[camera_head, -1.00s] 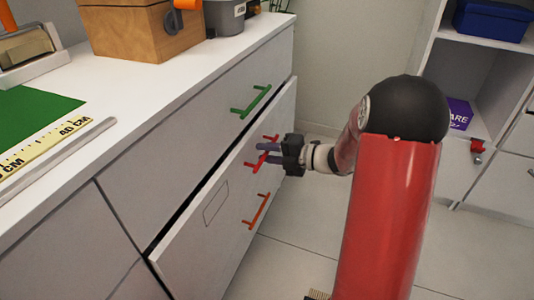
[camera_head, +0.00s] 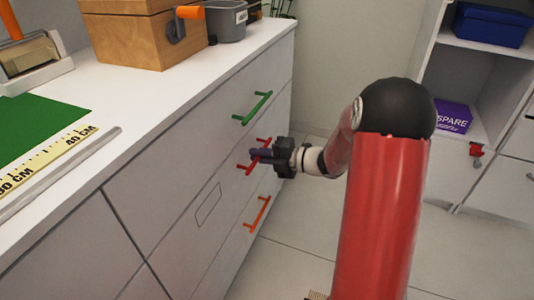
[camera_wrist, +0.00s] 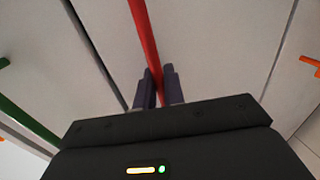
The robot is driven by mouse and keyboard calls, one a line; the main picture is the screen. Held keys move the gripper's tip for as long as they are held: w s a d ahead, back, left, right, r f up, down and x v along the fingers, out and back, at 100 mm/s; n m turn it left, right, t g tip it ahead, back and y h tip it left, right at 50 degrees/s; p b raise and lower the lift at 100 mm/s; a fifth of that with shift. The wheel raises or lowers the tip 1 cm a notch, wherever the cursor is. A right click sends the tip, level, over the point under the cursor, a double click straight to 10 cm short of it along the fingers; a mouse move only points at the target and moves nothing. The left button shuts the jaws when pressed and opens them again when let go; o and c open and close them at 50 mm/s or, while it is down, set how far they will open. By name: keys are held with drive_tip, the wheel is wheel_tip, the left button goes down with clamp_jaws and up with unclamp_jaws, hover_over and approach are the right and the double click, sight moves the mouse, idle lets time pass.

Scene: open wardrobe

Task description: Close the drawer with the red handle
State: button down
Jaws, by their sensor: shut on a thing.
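The drawer with the red handle (camera_head: 246,168) is in the middle of the white cabinet, below the drawer with the green handle (camera_head: 254,107). Its front (camera_head: 207,203) now looks about level with the fronts around it, with no wide gap showing in the head view. My gripper (camera_head: 258,153) is at the red handle. In the wrist view, the red handle (camera_wrist: 145,35) runs between the two dark fingers of my gripper (camera_wrist: 159,88), which is shut on it. The fingers hide part of the handle in the head view.
An orange handle (camera_head: 257,214) sits on the drawer below. The cabinet top holds a wooden box (camera_head: 135,40), a grey bin (camera_head: 228,25) and a green sheet (camera_head: 35,125). A shelf unit with a purple box (camera_head: 453,115) stands at right. The floor between is clear.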

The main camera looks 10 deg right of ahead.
drive_tip(key=shift+w+a, duration=0.1)
drive_tip(key=shift+a, duration=0.05)
drive_tip(key=c, duration=1.6)
unclamp_jaws()
drive_tip(key=shift+a, duration=0.1)
drive_tip(key=v, duration=0.8)
